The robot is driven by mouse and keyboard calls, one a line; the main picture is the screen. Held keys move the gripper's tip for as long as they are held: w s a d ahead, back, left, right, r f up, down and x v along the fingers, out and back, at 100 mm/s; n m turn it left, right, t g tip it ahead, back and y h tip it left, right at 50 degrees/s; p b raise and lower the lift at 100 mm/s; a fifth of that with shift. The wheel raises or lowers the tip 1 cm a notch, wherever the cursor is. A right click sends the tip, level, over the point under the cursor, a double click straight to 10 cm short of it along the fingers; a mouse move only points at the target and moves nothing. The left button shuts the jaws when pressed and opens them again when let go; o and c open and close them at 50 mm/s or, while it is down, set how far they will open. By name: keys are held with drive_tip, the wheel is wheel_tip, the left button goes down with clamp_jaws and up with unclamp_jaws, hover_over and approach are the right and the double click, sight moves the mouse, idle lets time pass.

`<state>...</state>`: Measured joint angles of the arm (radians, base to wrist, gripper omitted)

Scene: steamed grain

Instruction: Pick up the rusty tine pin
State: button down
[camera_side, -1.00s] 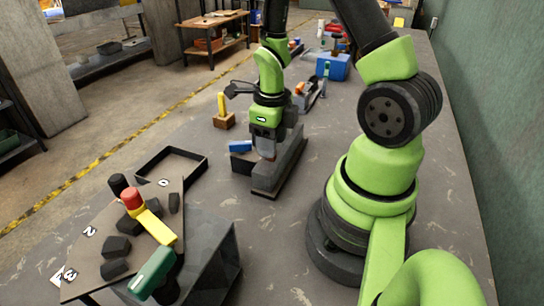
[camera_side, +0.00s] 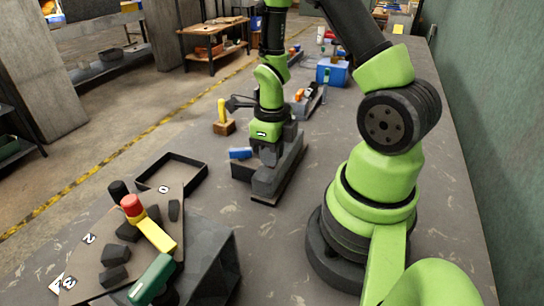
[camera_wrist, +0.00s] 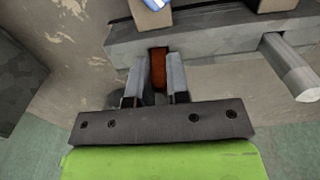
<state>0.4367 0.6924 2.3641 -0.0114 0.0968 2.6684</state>
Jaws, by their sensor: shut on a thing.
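The rusty tine pin (camera_wrist: 159,69) is a reddish-brown upright piece between the jaws of my gripper (camera_wrist: 158,75) in the wrist view. The jaws are shut on it, one finger on each side. Its lower part is hidden from view. In the side view my gripper (camera_side: 268,152) points down over a long grey block-like fixture (camera_side: 279,175) on the table. The pin cannot be made out there. In the wrist view the pin is close beside the grey fixture's edge (camera_wrist: 205,38); I cannot tell whether they touch.
A dark open tray (camera_side: 198,178) and a numbered board (camera_side: 75,262) with dark lumps stand at the front left. A wooden block with a yellow handle (camera_side: 222,118) stands behind.

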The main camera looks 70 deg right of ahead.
wheel_tip(320, 180, up, 18)
idle(0.6)
idle(0.4)
